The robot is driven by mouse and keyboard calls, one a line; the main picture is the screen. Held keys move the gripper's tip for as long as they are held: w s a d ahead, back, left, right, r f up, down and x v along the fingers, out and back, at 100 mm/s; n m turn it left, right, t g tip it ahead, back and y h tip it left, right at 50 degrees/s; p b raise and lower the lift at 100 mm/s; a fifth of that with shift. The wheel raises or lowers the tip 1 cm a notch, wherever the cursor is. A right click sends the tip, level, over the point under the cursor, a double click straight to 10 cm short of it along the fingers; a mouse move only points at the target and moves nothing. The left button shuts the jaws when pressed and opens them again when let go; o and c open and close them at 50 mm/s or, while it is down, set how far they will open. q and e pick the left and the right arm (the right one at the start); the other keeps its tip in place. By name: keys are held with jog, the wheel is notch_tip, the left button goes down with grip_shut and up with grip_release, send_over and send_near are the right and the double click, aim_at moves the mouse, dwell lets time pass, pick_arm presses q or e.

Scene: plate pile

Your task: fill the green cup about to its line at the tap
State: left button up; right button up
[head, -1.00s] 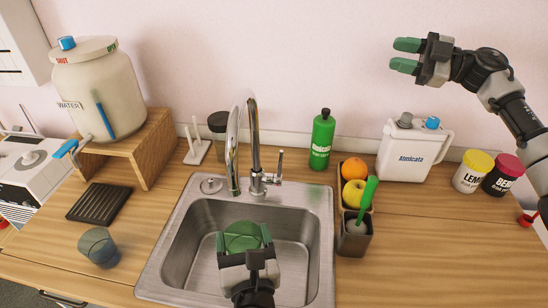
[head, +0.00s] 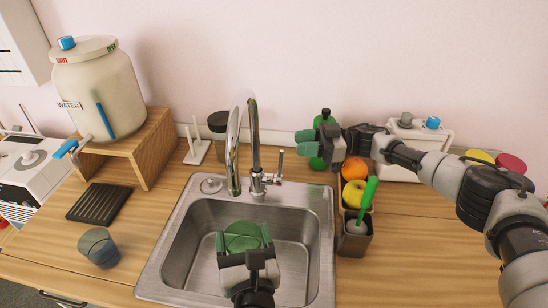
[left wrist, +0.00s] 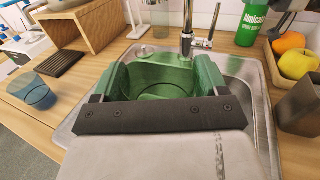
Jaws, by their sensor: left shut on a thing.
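My left gripper (head: 245,240) is shut on the green cup (head: 243,236), with a finger on either side of it, over the sink basin. No stream of water shows. The tap's lever (head: 280,163) stands upright on its right side. My right gripper (head: 306,143) is in the air up and right of the lever, fingers apart and empty, in front of the green bottle (head: 324,119).
The metal sink (head: 320,255) surrounds the cup. A blue cup (head: 99,247) and water dispenser (head: 98,88) are left.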

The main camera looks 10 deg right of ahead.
notch_tip(320, 180, down, 4)
send_over(274, 176)
jog(key=shift+f, duration=0.25)
grip_shut()
